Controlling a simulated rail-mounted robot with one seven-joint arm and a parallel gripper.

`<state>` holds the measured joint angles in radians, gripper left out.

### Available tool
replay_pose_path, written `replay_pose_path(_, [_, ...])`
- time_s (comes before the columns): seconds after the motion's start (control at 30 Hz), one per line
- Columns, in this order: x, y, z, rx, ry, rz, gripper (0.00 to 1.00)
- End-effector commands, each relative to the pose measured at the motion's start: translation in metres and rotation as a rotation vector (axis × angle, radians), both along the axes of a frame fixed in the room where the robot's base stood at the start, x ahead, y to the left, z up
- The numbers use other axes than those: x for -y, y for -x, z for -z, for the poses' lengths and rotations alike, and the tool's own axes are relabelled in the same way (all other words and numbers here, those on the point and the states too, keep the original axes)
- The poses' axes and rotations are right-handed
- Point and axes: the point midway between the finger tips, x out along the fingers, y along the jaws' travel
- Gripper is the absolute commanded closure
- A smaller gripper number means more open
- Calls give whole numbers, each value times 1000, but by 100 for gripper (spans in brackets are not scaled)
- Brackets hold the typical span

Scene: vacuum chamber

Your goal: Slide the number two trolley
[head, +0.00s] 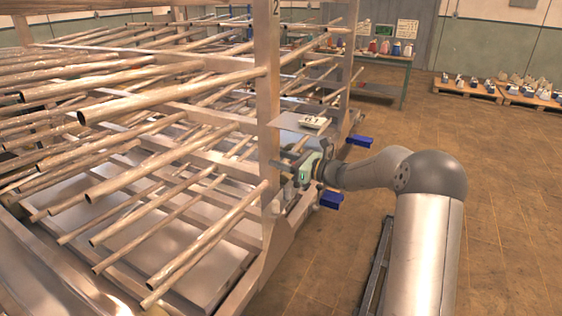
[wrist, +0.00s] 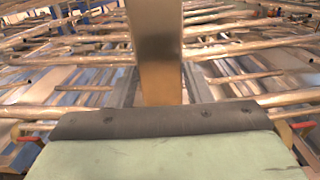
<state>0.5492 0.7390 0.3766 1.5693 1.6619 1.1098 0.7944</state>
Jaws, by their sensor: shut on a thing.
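The number two trolley is a tall metal rack whose upright post (head: 267,95) carries a "2" at its top edge in the head view. Long rods lie across several levels of it, sticking out toward the left front. My gripper (head: 285,164) is at the post's lower half, shut on it. In the wrist view the post (wrist: 157,45) rises between the two fingers of my gripper (wrist: 158,88). The fingertips and their contact with the post are partly hidden.
A small plate with a number card (head: 314,122) juts out by the rack. Blue blocks (head: 331,199) sit low beside it. A bench with bottles (head: 385,50) stands behind, and loaded pallets (head: 466,88) lie at the back right. The brown floor on the right is clear.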

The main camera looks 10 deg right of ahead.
Motion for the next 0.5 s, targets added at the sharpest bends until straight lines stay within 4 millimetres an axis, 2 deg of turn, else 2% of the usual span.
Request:
replay_pose_path(0.03, [5, 2, 2, -3, 3, 2, 96])
replay_pose_path(0.2, [5, 2, 2, -3, 3, 3, 96])
replay_pose_path(0.23, [5, 2, 2, -3, 3, 3, 52])
replay_pose_path(0.3, [5, 2, 2, -3, 3, 2, 33])
replay_pose_path(0.5, [3, 2, 2, -3, 1, 0, 33])
